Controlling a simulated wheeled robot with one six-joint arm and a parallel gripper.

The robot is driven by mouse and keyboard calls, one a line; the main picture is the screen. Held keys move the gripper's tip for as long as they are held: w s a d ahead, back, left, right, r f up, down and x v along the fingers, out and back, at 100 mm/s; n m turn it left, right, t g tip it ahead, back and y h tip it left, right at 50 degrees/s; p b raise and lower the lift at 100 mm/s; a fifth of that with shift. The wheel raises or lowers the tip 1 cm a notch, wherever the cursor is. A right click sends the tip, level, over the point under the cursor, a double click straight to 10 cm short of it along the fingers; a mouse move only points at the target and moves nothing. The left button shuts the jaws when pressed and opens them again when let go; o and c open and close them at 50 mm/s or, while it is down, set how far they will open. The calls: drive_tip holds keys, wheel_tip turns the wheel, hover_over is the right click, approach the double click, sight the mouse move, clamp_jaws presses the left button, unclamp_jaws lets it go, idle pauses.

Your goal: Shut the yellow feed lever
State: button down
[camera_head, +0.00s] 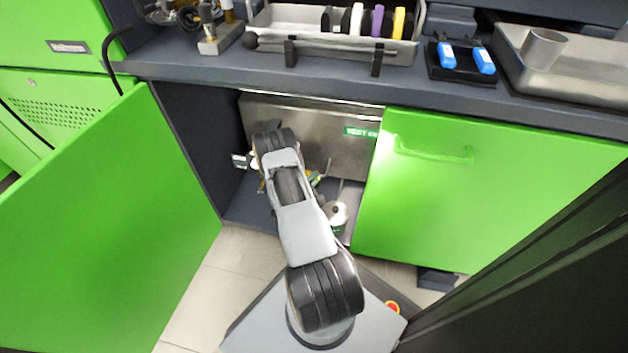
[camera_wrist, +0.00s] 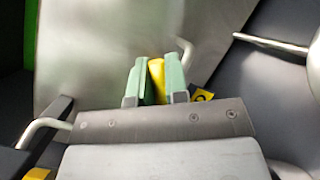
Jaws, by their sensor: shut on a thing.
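The yellow feed lever (camera_wrist: 156,78) shows in the wrist view as a yellow bar between the two green fingers of my gripper (camera_wrist: 157,66). The fingers are shut on it, one on each side, and hide part of it. The steel panel (camera_wrist: 95,50) is behind them. In the head view my arm reaches into the open cabinet and hides my gripper and the lever. Small yellow and green parts (camera_head: 315,179) show just right of my arm there, too small to tell apart.
A green door (camera_head: 110,220) stands open on the left. A green door (camera_head: 470,190) with a handle bounds the opening on the right. A round metal part (camera_head: 337,214) sits low in the cabinet. Above is a dark worktop (camera_head: 210,70). Metal rods (camera_wrist: 270,44) are near my gripper.

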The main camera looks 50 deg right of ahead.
drive_tip(key=n, duration=0.2)
drive_tip(key=n+h, duration=0.1)
drive_tip(key=shift+w+a+r, duration=0.25)
drive_tip(key=shift+w+r, duration=0.15)
drive_tip(key=n, duration=0.1)
drive_tip(key=n+t, duration=0.1)
drive_tip(key=w+n+h+b, duration=0.1)
drive_tip(key=shift+a+r+t, duration=0.25)
drive_tip(key=shift+r+t, duration=0.05)
drive_tip(key=shift+r, duration=0.05)
drive_tip(key=shift+w+a+r+n+t+h+b, duration=0.15)
drive_tip(key=shift+w+n+t, duration=0.35)
drive_tip(key=shift+n, duration=0.75)
drive_tip(key=shift+w+a+r+n+t+h+b, duration=0.2)
drive_tip(key=shift+n+t, duration=0.5)
drive_tip(key=shift+n, duration=0.5)
drive_tip(key=shift+w+a+n+t+h+b, duration=0.1)
drive_tip(key=shift+w+a+n+t, duration=0.3)
drive_tip(key=shift+n, duration=0.85)
drive_tip(key=shift+d+t, duration=0.15)
drive_tip(key=shift+t, duration=0.25)
drive_tip(key=c, duration=1.1)
unclamp_jaws()
drive_tip(key=shift+c, duration=0.2)
